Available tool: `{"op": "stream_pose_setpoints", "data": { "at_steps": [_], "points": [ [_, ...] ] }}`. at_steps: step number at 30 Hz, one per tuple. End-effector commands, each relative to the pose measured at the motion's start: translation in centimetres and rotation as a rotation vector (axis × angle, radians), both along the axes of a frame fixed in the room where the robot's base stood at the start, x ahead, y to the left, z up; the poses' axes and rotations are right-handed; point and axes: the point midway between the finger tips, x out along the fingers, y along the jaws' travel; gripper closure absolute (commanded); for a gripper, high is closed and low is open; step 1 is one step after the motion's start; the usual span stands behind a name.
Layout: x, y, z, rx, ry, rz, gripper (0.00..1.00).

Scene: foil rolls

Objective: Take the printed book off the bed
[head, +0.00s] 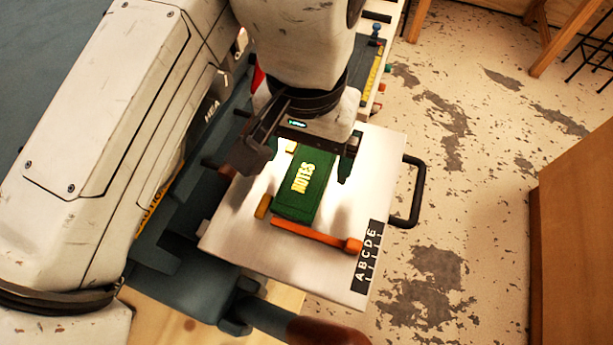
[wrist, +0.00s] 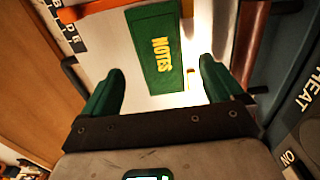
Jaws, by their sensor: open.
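In the head view my gripper (head: 318,165) hangs over the far end of the book, and my arm hides that end. How high the fingertips are above the bed is hard to tell.
An orange bar (head: 310,234) with a knobbed end lies on the bed close to the book's near end. A small amber cylinder (head: 263,207) sits left of the book. A black handle (head: 414,192) sticks out at the bed's right edge. A lettered strip (head: 366,258) marks the front right corner.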

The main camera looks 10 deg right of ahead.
Motion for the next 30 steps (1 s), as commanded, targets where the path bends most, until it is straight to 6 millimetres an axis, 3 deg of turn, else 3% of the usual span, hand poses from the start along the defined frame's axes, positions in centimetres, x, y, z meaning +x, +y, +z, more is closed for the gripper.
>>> {"op": "stream_pose_setpoints", "data": {
  "at_steps": [1, 8, 18, 30],
  "points": [
    [0.1, 0.0, -1.2, 0.001, -0.001, 0.000, 0.06],
    [0.2, 0.0, -3.7, 0.000, 0.000, -0.001, 0.06],
    [0.2, -0.1, -4.0, -0.001, 0.001, 0.000, 0.06],
    [0.2, -0.1, -4.0, -0.001, 0.001, 0.000, 0.44]
  ]
}}
